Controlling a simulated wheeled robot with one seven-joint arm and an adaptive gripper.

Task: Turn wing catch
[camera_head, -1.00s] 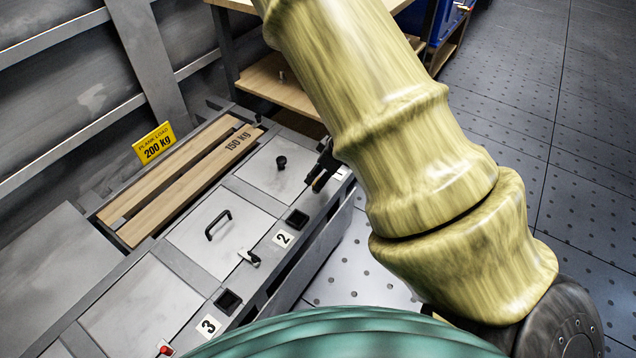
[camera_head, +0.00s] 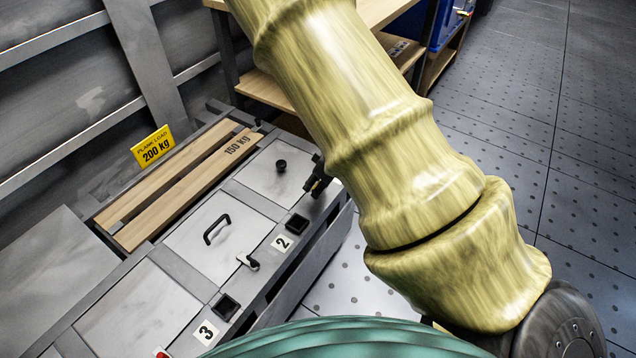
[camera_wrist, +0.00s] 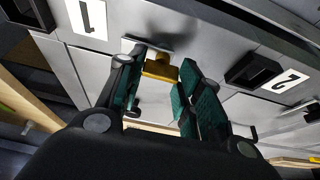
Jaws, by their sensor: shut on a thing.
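My gripper (camera_head: 318,181) reaches down to the right edge of the far lid (camera_head: 274,183), which bears a black knob (camera_head: 281,166). In the wrist view its green-padded fingers (camera_wrist: 161,75) are shut on a yellow wing catch (camera_wrist: 160,67). The catch is on the grey panel between the number 1 plate (camera_wrist: 87,17) and the number 2 plate (camera_wrist: 286,81). In the head view this catch is hidden behind my gripper. The catch's exact angle is hard to tell.
The lid by number 2 has a black handle (camera_head: 216,229) and its own catch (camera_head: 248,262). A red catch (camera_head: 161,354) shows near number 3. Wooden planks (camera_head: 188,190) lie behind the lids beside a yellow load sign (camera_head: 153,146). A wooden bench stands beyond; open floor lies right.

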